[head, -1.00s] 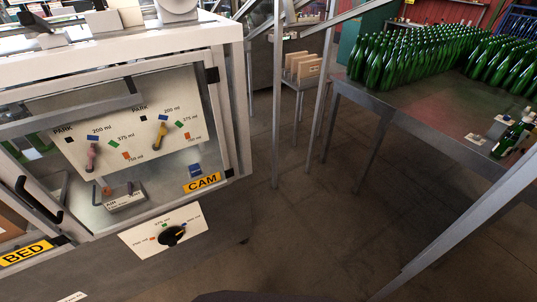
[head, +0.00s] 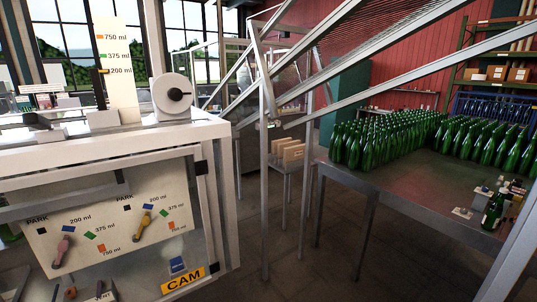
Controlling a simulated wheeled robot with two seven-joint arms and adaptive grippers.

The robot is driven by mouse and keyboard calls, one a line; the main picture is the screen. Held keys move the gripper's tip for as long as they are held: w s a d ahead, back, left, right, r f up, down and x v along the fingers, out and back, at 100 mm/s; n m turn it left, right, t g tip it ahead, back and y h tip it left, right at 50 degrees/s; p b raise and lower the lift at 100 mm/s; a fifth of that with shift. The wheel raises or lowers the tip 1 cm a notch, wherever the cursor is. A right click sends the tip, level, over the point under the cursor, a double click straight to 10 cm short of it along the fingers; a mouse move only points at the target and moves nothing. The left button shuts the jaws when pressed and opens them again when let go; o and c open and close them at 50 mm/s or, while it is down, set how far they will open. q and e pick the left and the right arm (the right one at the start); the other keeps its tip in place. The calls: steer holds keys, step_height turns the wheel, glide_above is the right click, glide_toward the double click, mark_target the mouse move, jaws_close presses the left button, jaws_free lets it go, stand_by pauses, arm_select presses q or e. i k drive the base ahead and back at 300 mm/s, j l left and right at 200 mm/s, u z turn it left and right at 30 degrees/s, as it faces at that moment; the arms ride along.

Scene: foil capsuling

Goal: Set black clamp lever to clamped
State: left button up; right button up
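On top of the white machine (head: 120,143) stands a height scale (head: 116,60) marked 750, 375 and 200 ml. An upright black piece (head: 98,88) stands beside its lower part, near the 200 ml mark. A round white dial housing with a black knob (head: 175,94) is to its right. A small dark block (head: 38,120) sits at the left on the top. I cannot tell which black part is the clamp lever or how it is set. Neither gripper is in view.
A yellow CAM label (head: 183,280) is below. Grey metal posts (head: 265,190) and a table (head: 400,195) with many green bottles stand right; floor lies between.

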mark_target(35, 120)
steer(key=u, duration=1.45)
steer(key=i+j+z, duration=0.25)
steer(key=j, duration=0.25)
steer(key=i, duration=0.05)
